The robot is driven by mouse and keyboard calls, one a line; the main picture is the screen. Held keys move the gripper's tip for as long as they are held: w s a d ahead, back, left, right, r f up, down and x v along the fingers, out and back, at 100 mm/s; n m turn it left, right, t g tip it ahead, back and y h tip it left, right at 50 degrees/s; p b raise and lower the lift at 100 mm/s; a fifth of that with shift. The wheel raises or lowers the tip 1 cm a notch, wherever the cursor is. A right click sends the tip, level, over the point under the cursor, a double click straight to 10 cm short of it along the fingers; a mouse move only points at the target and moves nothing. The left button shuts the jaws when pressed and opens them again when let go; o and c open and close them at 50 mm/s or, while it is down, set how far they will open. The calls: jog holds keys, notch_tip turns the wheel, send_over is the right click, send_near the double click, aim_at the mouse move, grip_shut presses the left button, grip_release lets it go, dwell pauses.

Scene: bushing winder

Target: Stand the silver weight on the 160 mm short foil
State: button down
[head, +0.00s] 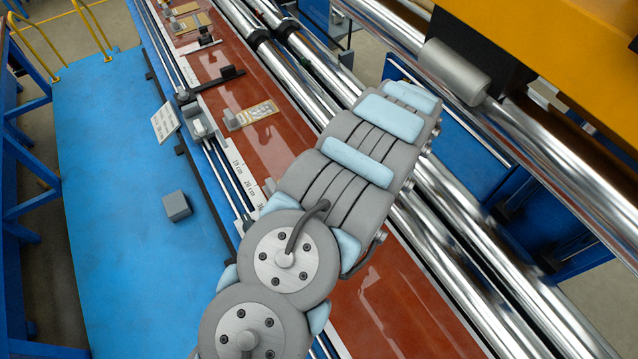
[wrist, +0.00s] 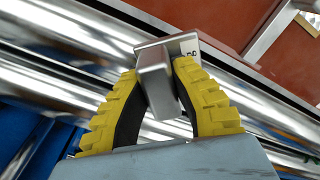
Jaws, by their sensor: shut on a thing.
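My gripper (wrist: 160,88) shows in the wrist view with its two yellow, ribbed fingers closed on a silver weight (wrist: 158,101). The weight is a bright metal piece with a flat plate at its far end, which bears a small dark mark. It is held above polished rollers, clear of any surface that I can make out. In the head view my arm hides the gripper and the weight. A tan foil piece (head: 260,111) lies on the red-brown table (head: 290,148) with a small grey block at its left end. I cannot read which foil is the 160 mm one.
Long chrome rollers (head: 465,262) run along the table's right side. A ruler (head: 237,167) and rail edge its left side. A grey cube (head: 176,206) stands on the blue walkway (head: 120,150). More foil pieces (head: 190,23) lie farther up the table. A yellow machine part (head: 575,50) overhangs the upper right.

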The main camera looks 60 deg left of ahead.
jog(key=s+a+r+n+b, duration=0.1)
jog(key=s+a+n+b, duration=0.15)
jog(key=s+a, duration=0.5)
jog(key=s+a+r+n+b, duration=0.1)
jog(key=s+a+n, duration=0.3)
jog(key=a, duration=0.7)
jog(key=s+a+n+b, duration=0.15)
jog(key=s+a, duration=0.25)
jog(key=s, duration=0.5)
jog(key=s+a+n+b, duration=0.1)
jog(key=s+a+n, duration=0.1)
jog(key=s+a, duration=0.5)
jog(key=w+d+f+b, duration=0.1)
jog(key=w+d+f, duration=0.1)
jog(key=w+f, duration=0.1)
jog(key=w+d+f+b, duration=0.2)
jog(key=w+f, duration=0.1)
jog(key=w, duration=0.1)
jog(key=w+d+f+b, duration=0.2)
jog(key=w+d, duration=0.1)
jog(key=shift+w+d+f, duration=0.1)
jog(key=shift+w+f, duration=0.25)
jog(key=shift+f, duration=0.05)
jog(key=shift+w+d+f, duration=0.15)
jog(key=shift+w+f, duration=0.05)
jog(key=shift+f, duration=0.15)
jog(key=shift+f+p, duration=0.3)
jog(key=shift+f, duration=1.15)
jog(key=shift+f, duration=0.1)
